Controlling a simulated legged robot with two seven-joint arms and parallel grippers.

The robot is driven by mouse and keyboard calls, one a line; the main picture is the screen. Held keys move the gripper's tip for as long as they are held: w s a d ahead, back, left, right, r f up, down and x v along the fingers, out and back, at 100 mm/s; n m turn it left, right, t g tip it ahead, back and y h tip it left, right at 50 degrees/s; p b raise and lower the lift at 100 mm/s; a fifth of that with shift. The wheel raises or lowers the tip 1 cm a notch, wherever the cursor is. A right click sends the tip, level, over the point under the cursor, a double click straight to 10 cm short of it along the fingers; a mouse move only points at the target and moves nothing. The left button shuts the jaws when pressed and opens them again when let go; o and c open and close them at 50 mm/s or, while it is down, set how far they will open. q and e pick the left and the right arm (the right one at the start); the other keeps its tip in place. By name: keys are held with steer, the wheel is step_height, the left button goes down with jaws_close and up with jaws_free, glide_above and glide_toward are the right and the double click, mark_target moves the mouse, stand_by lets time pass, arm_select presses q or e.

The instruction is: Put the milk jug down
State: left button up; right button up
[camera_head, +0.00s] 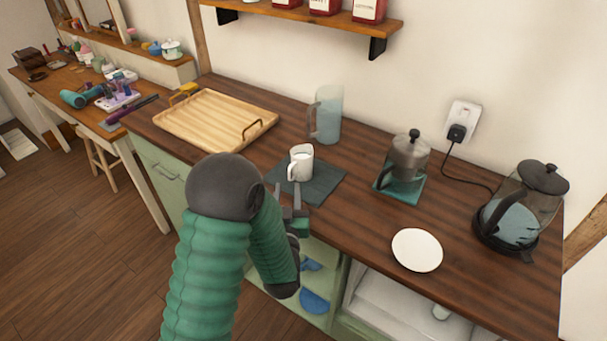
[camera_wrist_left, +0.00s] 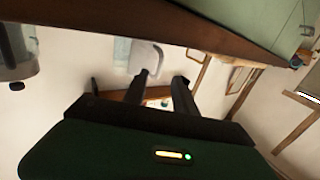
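The milk jug (camera_head: 302,163) is small and white, with white milk showing at its top. It looks upright on the dark square mat (camera_head: 325,185); its handle faces the near left. My left gripper (camera_head: 287,196) is at the counter's front edge, just on the near side of the jug, with its fingers apart. In the left wrist view the jug (camera_wrist_left: 145,55) shows beyond the tips of the open fingers (camera_wrist_left: 166,83), nearer the left finger. Nothing shows between the fingers. Whether a fingertip touches the handle is unclear. My right gripper is out of view.
A glass pitcher (camera_head: 327,115) stands just behind the mat. A wooden tray (camera_head: 215,120) lies to the left. On the right are a coffee press (camera_head: 408,155), a white plate (camera_head: 417,250) and a kettle (camera_head: 522,205). Bare counter lies between mat and plate.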

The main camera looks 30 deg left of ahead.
mark_target(289, 175)
arm_select(q)
steer(key=shift+w+a+f, duration=0.2)
steer(key=shift+w+a, duration=0.95)
steer(key=shift+a, duration=0.1)
steer(key=shift+w+a, duration=0.25)
steer(key=shift+w, duration=0.95)
steer(key=shift+w+d+r, duration=0.15)
steer(key=shift+w+d, duration=0.05)
steer(key=shift+d, duration=0.1)
steer(key=shift+d+r, duration=0.15)
steer(key=shift+d, duration=0.2)
steer(key=shift+a, duration=0.35)
steer(key=c, duration=0.5)
steer(key=shift+s+a+f, duration=0.1)
steer(key=shift+a+f, duration=0.1)
steer(key=shift+a, duration=0.1)
jaws_close()
steer(key=shift+d, duration=0.35)
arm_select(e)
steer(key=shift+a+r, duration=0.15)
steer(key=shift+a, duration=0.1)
arm_select(q)
steer(key=shift+a+r, duration=0.1)
steer(key=shift+a, duration=0.05)
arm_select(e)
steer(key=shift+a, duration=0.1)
